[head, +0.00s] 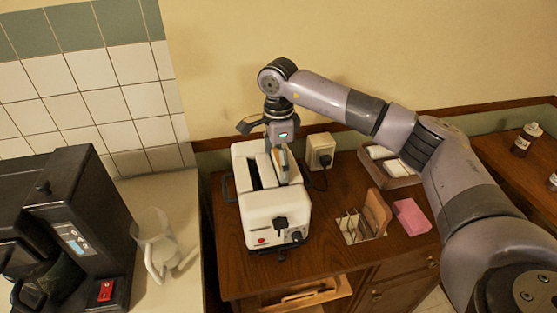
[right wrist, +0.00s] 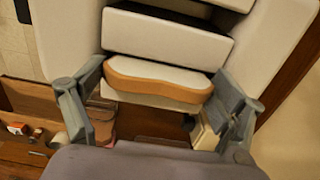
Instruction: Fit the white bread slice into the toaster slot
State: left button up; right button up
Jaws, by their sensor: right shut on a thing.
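The white toaster (head: 271,217) stands on the brown wooden counter. Its left slot (head: 254,173) looks dark and empty. My right gripper (head: 280,146) points down over the right slot. It is shut on the white bread slice (head: 284,161), which is mostly hidden by the gripper and toaster in the head view. In the right wrist view the slice (right wrist: 160,79) shows its pale face and brown crust between the two fingers, over the nearer slot. I cannot tell how far the slice is in the slot. My left gripper is not in view.
A rack with a brown slice (head: 376,211), a pink block (head: 411,216) and a tray (head: 400,180) stand further right. A black coffee machine (head: 75,215) and a clear pitcher (head: 158,240) are on the left counter.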

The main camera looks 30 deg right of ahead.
jog(key=o, duration=0.8)
jog(key=shift+f, duration=0.1)
jog(key=shift+c, duration=0.2)
jog(key=shift+r, duration=0.2)
jog(key=shift+w+r, duration=0.1)
jog(key=shift+r, duration=0.15)
notch_tip(320, 180, up, 11)
jog(key=b, duration=0.3)
jog(key=shift+f, duration=0.15)
jog(key=shift+r, duration=0.4)
jog(key=shift+f, duration=0.1)
